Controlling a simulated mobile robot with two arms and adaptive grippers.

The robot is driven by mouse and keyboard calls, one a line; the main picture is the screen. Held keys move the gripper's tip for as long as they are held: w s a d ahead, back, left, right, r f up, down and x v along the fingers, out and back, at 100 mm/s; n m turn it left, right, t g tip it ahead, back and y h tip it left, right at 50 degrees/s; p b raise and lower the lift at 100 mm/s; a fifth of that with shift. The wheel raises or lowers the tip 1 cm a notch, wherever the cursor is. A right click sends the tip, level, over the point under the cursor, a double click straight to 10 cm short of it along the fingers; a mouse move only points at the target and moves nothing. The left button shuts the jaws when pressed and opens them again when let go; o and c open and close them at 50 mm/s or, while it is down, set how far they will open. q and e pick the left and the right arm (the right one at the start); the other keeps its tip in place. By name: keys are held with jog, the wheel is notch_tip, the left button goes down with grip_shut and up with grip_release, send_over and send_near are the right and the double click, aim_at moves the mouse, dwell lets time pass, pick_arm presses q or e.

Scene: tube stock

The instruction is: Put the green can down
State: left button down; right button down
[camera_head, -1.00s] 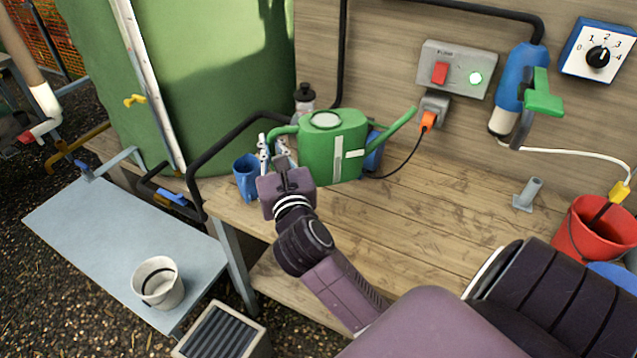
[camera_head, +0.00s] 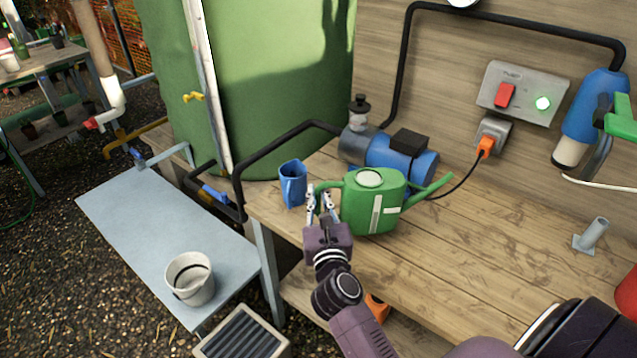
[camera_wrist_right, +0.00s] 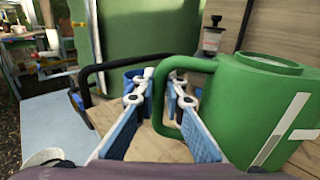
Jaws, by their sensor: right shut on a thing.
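The green can (camera_head: 385,212) is a watering can with a pale stripe mark, upright over the front left part of the wooden bench, its spout pointing right. In the right wrist view its body (camera_wrist_right: 240,110) fills the right side. My right gripper (camera_head: 321,196) is shut on the can's looped handle, which passes between the fingers in the wrist view (camera_wrist_right: 163,100). Whether the can's base touches the bench or hangs just above it I cannot tell. My left gripper is not in view.
The wooden bench (camera_head: 480,245) is clear to the right, up to a small grey post (camera_head: 592,235). A white bucket (camera_head: 190,280) stands on the lower grey shelf (camera_head: 140,215).

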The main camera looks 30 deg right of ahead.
aim_at(318, 213)
jog(key=shift+f+b, duration=1.15)
jog(key=shift+f, duration=1.1)
jog(key=shift+f, duration=0.15)
jog(key=c, duration=2)
grip_release()
jog(key=shift+f, duration=0.15)
jog(key=shift+a, duration=0.1)
